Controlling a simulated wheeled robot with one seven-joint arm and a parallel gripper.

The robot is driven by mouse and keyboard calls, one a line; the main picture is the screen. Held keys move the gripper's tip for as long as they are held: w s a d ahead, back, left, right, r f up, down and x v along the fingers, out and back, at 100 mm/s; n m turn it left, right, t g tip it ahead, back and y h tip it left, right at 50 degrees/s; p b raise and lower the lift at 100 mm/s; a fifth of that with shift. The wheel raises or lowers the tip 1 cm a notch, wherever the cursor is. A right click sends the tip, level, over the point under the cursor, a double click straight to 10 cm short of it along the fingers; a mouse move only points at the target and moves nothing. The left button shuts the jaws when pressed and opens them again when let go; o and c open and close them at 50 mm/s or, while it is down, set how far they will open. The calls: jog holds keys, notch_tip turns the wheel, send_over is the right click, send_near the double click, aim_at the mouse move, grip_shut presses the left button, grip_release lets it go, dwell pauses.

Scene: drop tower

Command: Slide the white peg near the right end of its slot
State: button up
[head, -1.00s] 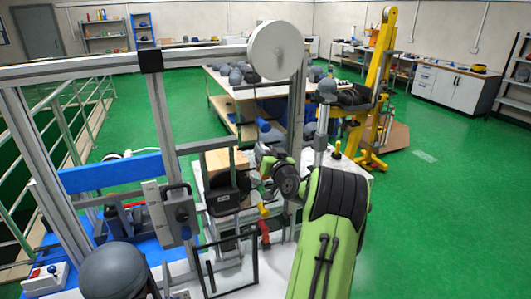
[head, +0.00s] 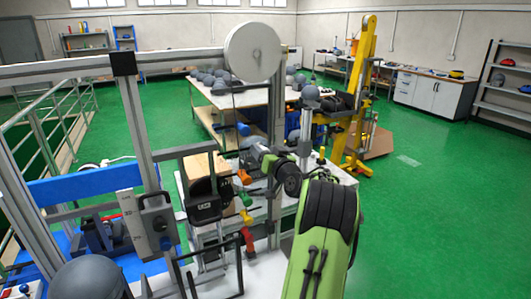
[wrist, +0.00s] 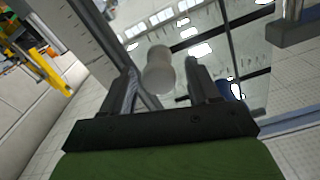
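In the wrist view my gripper (wrist: 162,68) shows two dark fingers standing apart. A pale, whitish cylinder (wrist: 157,74), which looks like the white peg, shows between them, nearer the left finger. A gap shows on its right side, and I cannot tell whether it touches the left finger. In the head view my green arm reaches to the tower's right post, and the fingertips cannot be made out there. I cannot make out the slot or the peg in the head view.
The tower frame carries a white wheel (head: 253,52) on top. Coloured knobs, among them orange (head: 244,177), yellow (head: 246,215) and red (head: 248,240), stand close to my arm. A yellow lift (head: 362,100) stands behind. Green floor at the right is free.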

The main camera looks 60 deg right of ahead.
jog(key=shift+w, duration=0.1)
jog(key=b+v, duration=0.4)
jog(key=v, duration=1.2)
jog(key=shift+w+f, duration=0.1)
